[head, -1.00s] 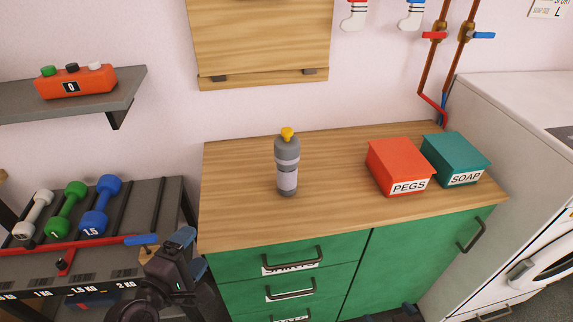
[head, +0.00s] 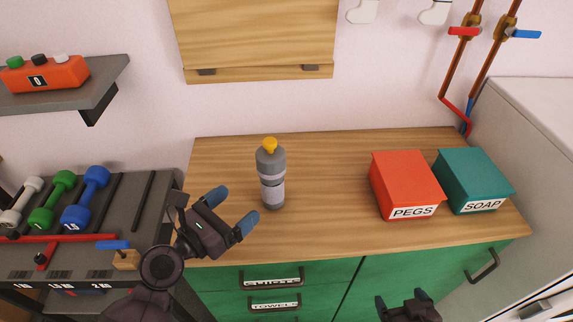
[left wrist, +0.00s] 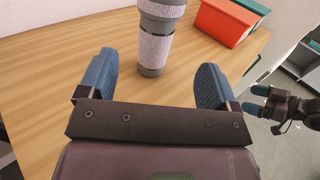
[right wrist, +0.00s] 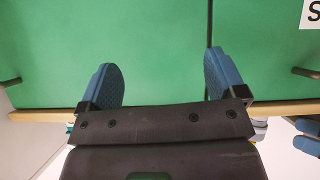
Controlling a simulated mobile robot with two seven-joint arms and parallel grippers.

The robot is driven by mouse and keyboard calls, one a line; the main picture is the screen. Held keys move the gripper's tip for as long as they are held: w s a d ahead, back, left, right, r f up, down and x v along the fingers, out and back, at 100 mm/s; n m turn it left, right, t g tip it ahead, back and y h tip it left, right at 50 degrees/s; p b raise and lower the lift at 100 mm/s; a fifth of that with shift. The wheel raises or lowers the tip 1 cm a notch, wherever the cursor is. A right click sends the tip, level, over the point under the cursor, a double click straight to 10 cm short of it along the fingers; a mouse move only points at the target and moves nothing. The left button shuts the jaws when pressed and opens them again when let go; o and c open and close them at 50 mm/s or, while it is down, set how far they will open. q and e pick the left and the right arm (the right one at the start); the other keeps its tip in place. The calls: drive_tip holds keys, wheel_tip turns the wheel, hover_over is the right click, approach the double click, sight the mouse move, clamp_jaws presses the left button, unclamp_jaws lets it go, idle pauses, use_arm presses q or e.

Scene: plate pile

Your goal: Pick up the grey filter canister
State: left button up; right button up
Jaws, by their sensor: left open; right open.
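The grey filter canister (head: 271,176) stands upright on the wooden worktop, with a yellow cap and a pale label band. My left gripper (head: 232,208) is open and empty, just left of and in front of the canister, apart from it. In the left wrist view the canister (left wrist: 158,38) stands beyond and between the open fingertips (left wrist: 152,80), its top cut off by the frame. My right gripper (head: 407,298) is low in front of the green cabinet. In the right wrist view its fingers (right wrist: 162,82) are open and empty, facing the cabinet front.
A red PEGS box (head: 405,184) and a teal SOAP box (head: 474,180) stand on the right of the worktop (head: 325,190). A dumbbell rack (head: 140,215) stands at left. Green drawers (head: 300,285) with handles are below. The worktop between canister and red box is clear.

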sight(264, 183)
use_arm(q)
drive_tip(key=x, duration=0.5)
drive_tip(key=shift+w+d, duration=0.25)
drive_tip(key=shift+w, duration=0.05)
drive_tip(key=shift+f+x, duration=0.2)
drive_tip(key=shift+x, duration=1.15)
drive_tip(key=shift+f+x, duration=0.2)
drive_tip(key=shift+x, duration=1.2)
drive_tip(key=shift+r, duration=0.1)
drive_tip(key=c, duration=1.2)
